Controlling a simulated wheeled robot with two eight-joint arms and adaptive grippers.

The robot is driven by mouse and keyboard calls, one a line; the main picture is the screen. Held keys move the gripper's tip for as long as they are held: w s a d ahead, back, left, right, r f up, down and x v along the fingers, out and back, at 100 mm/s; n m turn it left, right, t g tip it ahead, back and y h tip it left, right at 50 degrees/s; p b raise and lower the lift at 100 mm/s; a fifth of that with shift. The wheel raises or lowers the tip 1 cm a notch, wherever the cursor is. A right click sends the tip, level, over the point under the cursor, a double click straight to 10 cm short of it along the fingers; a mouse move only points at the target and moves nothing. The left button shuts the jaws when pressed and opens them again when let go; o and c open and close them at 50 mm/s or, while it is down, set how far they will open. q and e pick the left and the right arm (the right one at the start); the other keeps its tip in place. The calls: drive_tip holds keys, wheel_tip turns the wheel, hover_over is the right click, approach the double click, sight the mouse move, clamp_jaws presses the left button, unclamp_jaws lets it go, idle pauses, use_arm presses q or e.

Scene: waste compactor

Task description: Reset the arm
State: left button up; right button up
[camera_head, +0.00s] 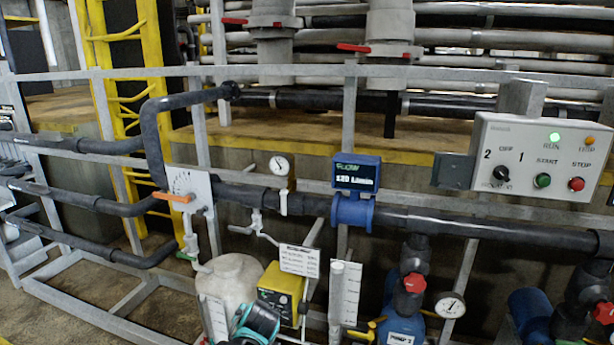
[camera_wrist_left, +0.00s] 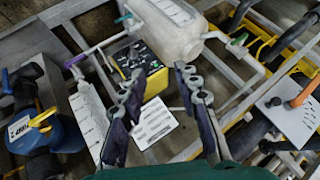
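In the left wrist view, my left gripper (camera_wrist_left: 159,80) has its two dark fingers spread apart with nothing held between them. Its green palm shows along the bottom edge. Beyond the fingers are a yellow-and-black box (camera_wrist_left: 140,65), a white label sheet (camera_wrist_left: 153,122) and a white tank (camera_wrist_left: 172,32). I cannot tell how far away they are. In the head view, a teal and dark part at the bottom, in front of the tank, looks like part of my left arm; the fingers cannot be made out there. My right gripper is not in view.
The head view shows the white tank (camera_head: 235,278), yellow box (camera_head: 283,289), a blue flow meter (camera_head: 354,190) reading about 120 L/min and an orange-handled valve (camera_head: 174,197). A control panel (camera_head: 542,155) is at right, its green RUN light lit. Pipes and rails crowd the area.

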use_arm(q)
drive_tip(key=s+a+n+h, duration=0.1)
drive_tip(key=s+n, duration=0.1)
drive_tip(key=s, duration=1.1)
drive_tip(key=s+a+r+n+g+h, duration=0.1)
drive_tip(key=s+h, duration=0.1)
drive_tip(key=s, duration=1.2)
drive_tip(key=shift+n, duration=0.4)
drive_tip(key=shift+o, duration=0.4)
drive_tip(key=shift+w+r, duration=0.1)
